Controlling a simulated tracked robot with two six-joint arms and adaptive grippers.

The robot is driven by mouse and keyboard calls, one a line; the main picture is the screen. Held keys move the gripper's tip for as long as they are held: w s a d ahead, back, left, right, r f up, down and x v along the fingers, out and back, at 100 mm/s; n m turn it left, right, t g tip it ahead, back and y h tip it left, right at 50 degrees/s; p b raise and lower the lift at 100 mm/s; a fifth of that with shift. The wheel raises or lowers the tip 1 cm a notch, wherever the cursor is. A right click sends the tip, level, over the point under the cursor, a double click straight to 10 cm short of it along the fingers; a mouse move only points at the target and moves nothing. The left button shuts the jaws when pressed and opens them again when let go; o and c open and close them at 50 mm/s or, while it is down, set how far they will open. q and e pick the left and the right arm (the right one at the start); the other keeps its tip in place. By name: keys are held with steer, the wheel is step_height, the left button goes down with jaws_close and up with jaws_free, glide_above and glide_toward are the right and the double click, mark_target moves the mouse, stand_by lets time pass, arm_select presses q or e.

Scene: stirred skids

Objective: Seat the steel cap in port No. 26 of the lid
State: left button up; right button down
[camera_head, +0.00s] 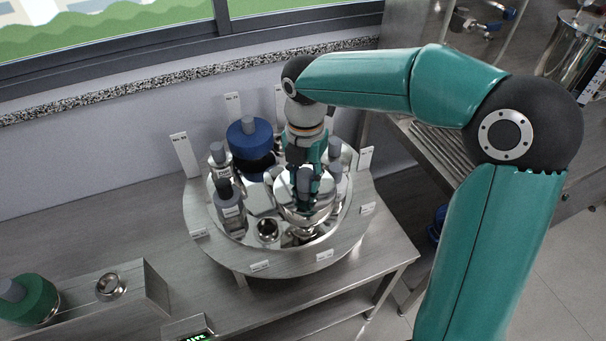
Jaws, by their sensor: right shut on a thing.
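The lid (205,247) is a round steel plate with a raised inner rim, standing on a steel bench. My right gripper (307,190) points down over the right front of its inner area. It is shut on the steel cap (289,207), a shiny, rounded body under the fingers, partly hidden by them. Shiny steel shows directly below the cap; I cannot tell whether the cap touches it or hangs above. Small white number tags stand around the rim, too small to read surely, so I cannot pick out port No. 26. My left gripper is not in view.
On the lid stand a blue cap (250,137) with a grey knob, a dark grey-topped bottle-like part (230,208) and an open steel port (268,230). A green cap (29,300) and a steel ring (110,287) are at lower left. The left bench is mostly clear.

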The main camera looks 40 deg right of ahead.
mark_target(305, 190)
steer(key=shift+f+b, duration=1.2)
steer(key=shift+f, duration=0.9)
steer(key=shift+f+b, duration=1.05)
steer(key=shift+f, duration=0.3)
steer(key=c, duration=0.7)
jaws_free()
step_height(305, 190, up, 12)
steer(key=shift+f, duration=0.1)
